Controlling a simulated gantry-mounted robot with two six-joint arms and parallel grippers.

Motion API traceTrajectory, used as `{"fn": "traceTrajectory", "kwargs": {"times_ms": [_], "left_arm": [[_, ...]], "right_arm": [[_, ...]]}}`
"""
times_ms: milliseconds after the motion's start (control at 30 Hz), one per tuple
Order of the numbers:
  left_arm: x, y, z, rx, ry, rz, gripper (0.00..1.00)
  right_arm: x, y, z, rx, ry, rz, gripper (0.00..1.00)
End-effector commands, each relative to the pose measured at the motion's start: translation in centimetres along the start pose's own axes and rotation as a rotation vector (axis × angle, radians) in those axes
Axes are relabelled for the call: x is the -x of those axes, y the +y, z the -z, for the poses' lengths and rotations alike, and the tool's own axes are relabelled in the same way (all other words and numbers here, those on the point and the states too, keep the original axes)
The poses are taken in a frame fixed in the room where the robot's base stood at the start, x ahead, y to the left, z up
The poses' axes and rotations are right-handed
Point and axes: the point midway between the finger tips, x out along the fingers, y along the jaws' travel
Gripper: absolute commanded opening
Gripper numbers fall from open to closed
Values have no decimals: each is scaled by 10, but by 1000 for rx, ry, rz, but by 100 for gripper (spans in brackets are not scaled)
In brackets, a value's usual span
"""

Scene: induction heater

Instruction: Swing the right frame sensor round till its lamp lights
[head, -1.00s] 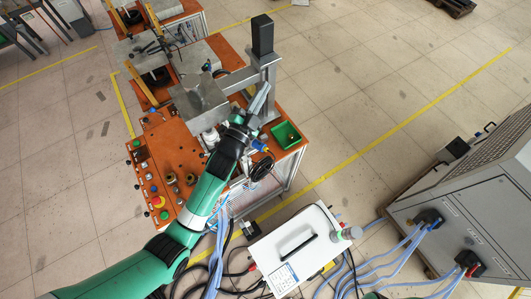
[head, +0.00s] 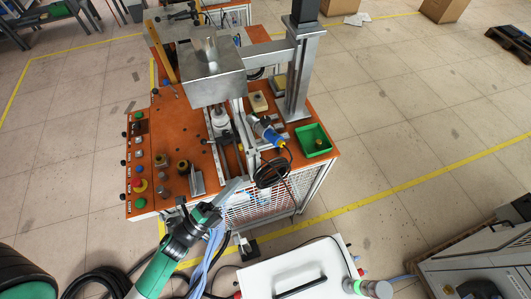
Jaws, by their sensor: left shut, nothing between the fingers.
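The orange-topped heater station (head: 165,130) stands at the centre, with a metal frame and post (head: 298,75) at its back right. A blue and grey cylindrical sensor (head: 268,132) sits tilted on the frame's right side, above a coil of black cable. I cannot make out a lit lamp on it. My left gripper (head: 238,186) is shut and empty, low at the station's front edge. It is apart from the sensor, below and left of it. My right gripper is out of view.
A green bin (head: 313,140) sits at the station's right corner. A metal box (head: 212,75) overhangs the middle. Black cable (head: 272,172) hangs at the front right. A white unit (head: 300,272) stands in front, with hoses nearby.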

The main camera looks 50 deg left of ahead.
Motion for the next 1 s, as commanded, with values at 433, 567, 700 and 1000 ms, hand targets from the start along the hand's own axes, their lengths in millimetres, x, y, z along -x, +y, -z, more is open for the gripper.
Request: {"fn": "traceTrajectory", "kwargs": {"times_ms": [433, 567, 700, 1000], "left_arm": [[-95, -2, 1, 1, 4, 4, 0], [-112, -1, 1, 2, 2, 3, 0], [-121, 0, 1, 2, 2, 1, 0], [-122, 0, 1, 2, 1, 0, 0]], "right_arm": [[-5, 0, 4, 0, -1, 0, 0], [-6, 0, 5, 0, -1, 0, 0], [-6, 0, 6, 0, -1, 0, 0], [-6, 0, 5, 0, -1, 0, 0]]}}
